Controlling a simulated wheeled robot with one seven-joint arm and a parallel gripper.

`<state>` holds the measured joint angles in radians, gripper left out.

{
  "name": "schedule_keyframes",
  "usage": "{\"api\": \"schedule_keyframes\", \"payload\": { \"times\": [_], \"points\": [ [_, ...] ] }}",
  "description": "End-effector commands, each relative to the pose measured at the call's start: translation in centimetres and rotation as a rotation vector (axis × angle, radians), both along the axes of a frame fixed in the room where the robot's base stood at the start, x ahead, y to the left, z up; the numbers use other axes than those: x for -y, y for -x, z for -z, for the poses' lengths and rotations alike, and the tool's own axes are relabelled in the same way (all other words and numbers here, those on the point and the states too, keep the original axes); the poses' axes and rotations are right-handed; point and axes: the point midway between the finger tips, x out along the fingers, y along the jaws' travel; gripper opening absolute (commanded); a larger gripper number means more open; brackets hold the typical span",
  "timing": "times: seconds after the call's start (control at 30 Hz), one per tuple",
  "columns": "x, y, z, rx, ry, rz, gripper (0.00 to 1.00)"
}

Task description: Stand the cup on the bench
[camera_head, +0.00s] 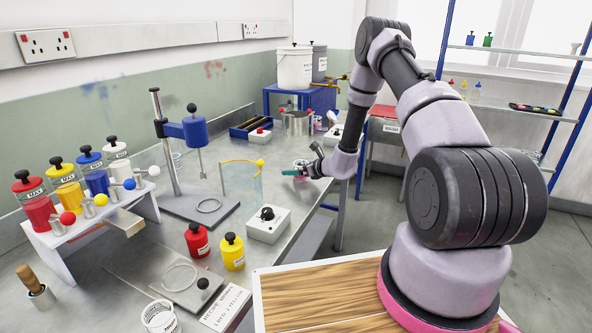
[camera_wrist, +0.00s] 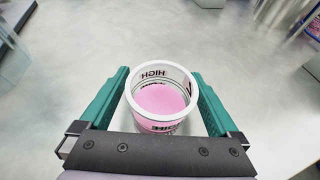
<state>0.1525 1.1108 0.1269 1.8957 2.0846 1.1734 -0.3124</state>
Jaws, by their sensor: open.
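A small white-rimmed cup with pink contents and dark lettering stands upright on the grey bench (camera_head: 222,262). It shows large in the wrist view (camera_wrist: 161,127) and small and partly hidden in the head view (camera_head: 301,163). My gripper (camera_head: 291,171) is low over the bench near its right edge. In the wrist view my gripper (camera_wrist: 160,78) is open, with one teal finger on each side of the cup. The cup lies between the fingers, and a narrow gap shows beside it. The cup's underside is hidden.
A stand with a blue head (camera_head: 187,130) is farther left. Another white cup (camera_head: 160,318) is at the front.

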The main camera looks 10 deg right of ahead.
Motion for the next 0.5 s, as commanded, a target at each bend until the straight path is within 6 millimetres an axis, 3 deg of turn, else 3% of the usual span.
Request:
{"api": "schedule_keyframes", "payload": {
  "times": [0.17, 0.5],
  "points": [
    [0.6, 0.8, -0.6, -0.001, 0.001, 0.001, 0.97],
    [4.5, 6.0, -3.4, -0.001, 0.000, 0.002, 0.97]
  ]
}}
